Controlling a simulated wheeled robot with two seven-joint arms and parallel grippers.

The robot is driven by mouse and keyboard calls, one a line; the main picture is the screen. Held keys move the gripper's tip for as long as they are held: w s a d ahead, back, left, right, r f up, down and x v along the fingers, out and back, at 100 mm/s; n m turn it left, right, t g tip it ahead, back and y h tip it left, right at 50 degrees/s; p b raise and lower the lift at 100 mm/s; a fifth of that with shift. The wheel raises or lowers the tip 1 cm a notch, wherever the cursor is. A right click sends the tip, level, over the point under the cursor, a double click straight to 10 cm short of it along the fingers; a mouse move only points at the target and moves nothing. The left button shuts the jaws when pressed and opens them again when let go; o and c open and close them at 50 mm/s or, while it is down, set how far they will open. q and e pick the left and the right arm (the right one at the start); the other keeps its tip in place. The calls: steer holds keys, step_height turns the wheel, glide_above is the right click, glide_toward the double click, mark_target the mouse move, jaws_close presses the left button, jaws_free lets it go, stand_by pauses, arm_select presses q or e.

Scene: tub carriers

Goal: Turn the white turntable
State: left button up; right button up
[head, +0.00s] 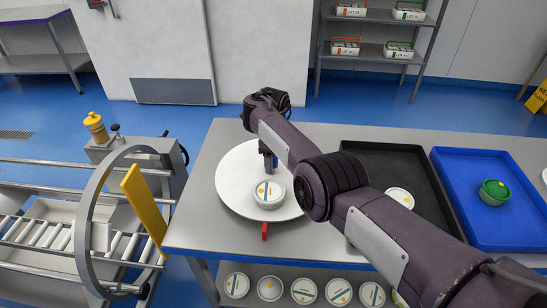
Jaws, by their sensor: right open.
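The white turntable (236,190) is a round flat disc on the near left part of the grey table. My right gripper (269,162) points down over the turntable, just behind the tub. It is open, and I cannot tell whether its fingers touch the disc or the tub. My right forearm hides the turntable's far right part. A red marker (264,231) sits at the disc's near edge. My left gripper is not in view.
A black tray (385,151) lies right of the turntable, partly under my arm, with a white tub (399,197). A blue tray (470,165) holds a green-lidded tub (493,192). A roller conveyor with a ring frame (85,215) stands left. Several tubs sit on the lower shelf.

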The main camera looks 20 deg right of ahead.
step_height(320, 180, up, 8)
steer(key=shift+f, duration=0.1)
stand_by(0.4)
